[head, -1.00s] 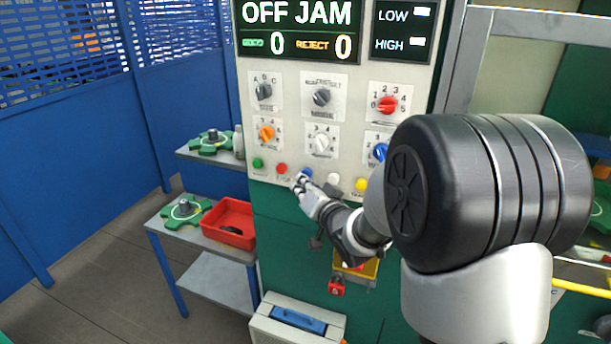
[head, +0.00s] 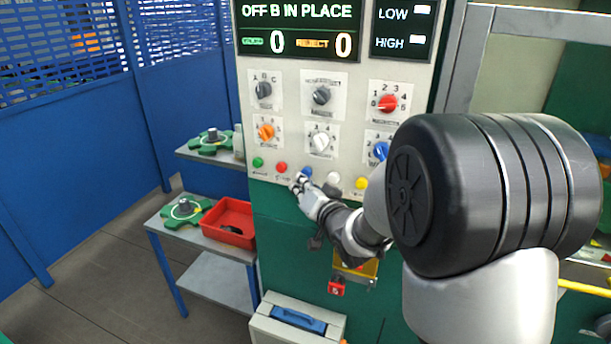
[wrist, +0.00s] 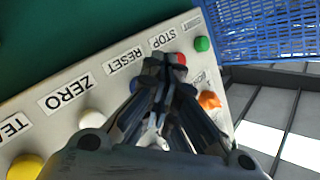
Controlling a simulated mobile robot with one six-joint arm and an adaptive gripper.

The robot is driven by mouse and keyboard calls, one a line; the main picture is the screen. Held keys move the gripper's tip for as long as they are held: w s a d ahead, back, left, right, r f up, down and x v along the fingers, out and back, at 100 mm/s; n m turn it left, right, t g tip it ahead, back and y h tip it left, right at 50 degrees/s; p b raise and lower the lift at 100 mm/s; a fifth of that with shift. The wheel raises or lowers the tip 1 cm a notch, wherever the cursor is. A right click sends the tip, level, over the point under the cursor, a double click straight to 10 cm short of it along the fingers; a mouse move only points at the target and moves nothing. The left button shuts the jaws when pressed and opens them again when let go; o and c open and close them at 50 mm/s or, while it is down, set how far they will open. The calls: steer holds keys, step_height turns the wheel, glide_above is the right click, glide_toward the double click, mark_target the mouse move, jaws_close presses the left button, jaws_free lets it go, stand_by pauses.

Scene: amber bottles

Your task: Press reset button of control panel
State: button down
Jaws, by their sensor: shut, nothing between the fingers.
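The control panel (head: 349,112) fills the centre of the head view, with a row of coloured buttons along its lower edge. The blue button (head: 306,172) is partly visible just above my gripper (head: 297,182). In the wrist view the blue button (wrist: 134,84) shows beside the fingers, close to the RESET label (wrist: 124,62). My gripper (wrist: 166,64) is shut and empty, its tips between the blue button and the red button (wrist: 178,58), which is near the STOP label. I cannot tell whether the tips touch the panel.
In the head view, a green button (head: 258,162) is left of the red one, and white (head: 333,179) and yellow (head: 361,183) buttons are to the right. Knobs sit above. A red bin (head: 230,222) stands on a side table at left. The display (head: 298,28) reads "OFF B IN PLACE".

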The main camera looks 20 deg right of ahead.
steer(key=shift+s+a, duration=0.2)
steer(key=shift+s, duration=0.15)
steer(key=s+a+b, duration=0.1)
steer(key=s, duration=0.1)
steer(key=s+a, duration=0.2)
steer(key=shift+b, duration=0.35)
stand_by(0.6)
steer(key=s+f+n+g+h, duration=0.1)
steer(key=s+g, duration=0.4)
steer(key=s, duration=1.2)
steer(key=s+d+f+n+g+h, duration=0.1)
steer(key=s+n+g, duration=0.3)
steer(key=s, duration=1.3)
steer(key=shift+f+n+g+h, duration=0.3)
steer(key=shift+f+g, duration=0.35)
steer(key=shift+g, duration=0.55)
steer(key=shift+s, duration=0.1)
